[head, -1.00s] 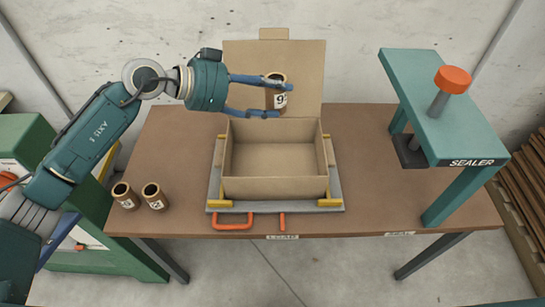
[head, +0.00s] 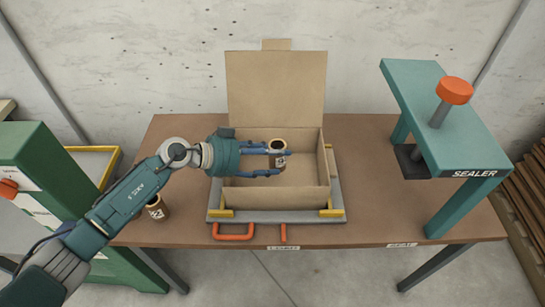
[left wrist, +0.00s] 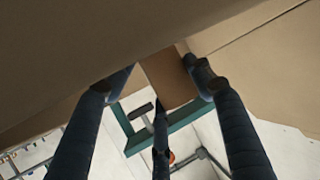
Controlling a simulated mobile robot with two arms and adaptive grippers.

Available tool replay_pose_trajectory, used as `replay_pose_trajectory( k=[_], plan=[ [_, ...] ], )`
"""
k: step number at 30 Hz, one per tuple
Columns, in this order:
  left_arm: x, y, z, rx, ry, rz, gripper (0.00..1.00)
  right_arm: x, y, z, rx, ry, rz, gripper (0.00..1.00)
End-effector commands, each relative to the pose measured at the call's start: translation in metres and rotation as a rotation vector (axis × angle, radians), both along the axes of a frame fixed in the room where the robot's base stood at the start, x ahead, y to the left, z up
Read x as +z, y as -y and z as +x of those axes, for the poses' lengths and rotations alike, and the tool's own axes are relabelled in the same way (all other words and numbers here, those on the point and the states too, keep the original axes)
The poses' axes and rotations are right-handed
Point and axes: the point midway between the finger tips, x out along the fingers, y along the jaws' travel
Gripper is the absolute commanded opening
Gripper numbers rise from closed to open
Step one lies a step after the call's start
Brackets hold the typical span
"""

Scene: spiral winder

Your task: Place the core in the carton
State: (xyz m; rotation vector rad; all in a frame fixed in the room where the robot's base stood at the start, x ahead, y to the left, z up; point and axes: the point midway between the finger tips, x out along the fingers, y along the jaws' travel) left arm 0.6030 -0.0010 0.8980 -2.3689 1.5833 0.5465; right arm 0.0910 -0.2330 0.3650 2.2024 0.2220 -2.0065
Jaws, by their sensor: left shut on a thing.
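The brown cardboard carton (head: 315,198) stands open on the table, its lid (head: 275,85) raised at the back. My left gripper (head: 278,162) is shut on a brown core (head: 280,157) with a white label, over the back part of the carton's opening. The core looks upright. Whether it touches the carton floor cannot be told. In the left wrist view the core (left wrist: 170,80) sits between the fingers, with cardboard close by. Another core (head: 156,208) stands on the table at the left, partly behind my arm. My right gripper is not in view.
The carton sits in a grey fixture (head: 340,213) with yellow corners and an orange handle (head: 234,237) in front. A teal sealer (head: 440,120) with an orange knob stands at the right. The table (head: 390,220) between carton and sealer is clear.

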Motion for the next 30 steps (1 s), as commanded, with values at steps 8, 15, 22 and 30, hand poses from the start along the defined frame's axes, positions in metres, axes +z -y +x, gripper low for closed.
replay_pose_trajectory(
  k=[8,15,22,30],
  plan=[
    [0.000,0.000,0.001,0.001,0.001,-0.002,0.27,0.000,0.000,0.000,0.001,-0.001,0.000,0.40],
    [-0.007,0.000,0.001,0.001,0.000,-0.002,0.27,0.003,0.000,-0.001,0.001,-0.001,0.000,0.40],
    [-0.012,0.000,0.001,0.002,0.002,-0.001,0.27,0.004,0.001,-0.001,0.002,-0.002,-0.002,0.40],
    [-0.012,0.000,0.001,0.001,0.001,-0.001,0.73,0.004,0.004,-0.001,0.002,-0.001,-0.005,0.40]
  ],
)
